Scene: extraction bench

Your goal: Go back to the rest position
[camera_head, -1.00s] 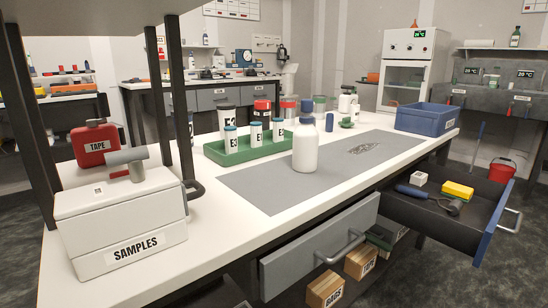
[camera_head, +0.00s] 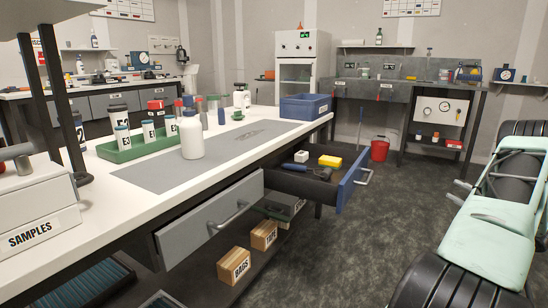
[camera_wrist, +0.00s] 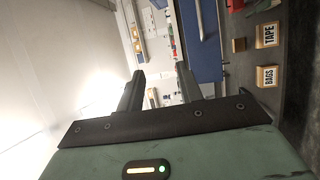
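My gripper (camera_wrist: 160,74) shows in the wrist view with its two dark fingers apart and nothing between them. It is in free air, away from the bench. In the head view part of my mint and black arm shows at the right edge, clear of the furniture; I cannot make out the fingers there. The open drawer (camera_head: 350,185) stands out from the bench, holding a yellow sponge (camera_head: 330,161), a small white block (camera_head: 301,156) and a dark-handled tool (camera_head: 318,172).
The white bench (camera_head: 110,210) bears a white bottle (camera_head: 192,138), a green rack (camera_head: 124,154) and a blue bin (camera_head: 304,107). A grey drawer (camera_head: 205,222) stands partly out. Boxes marked BAGS (camera_head: 234,266) and TAPE (camera_head: 264,235) sit below.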

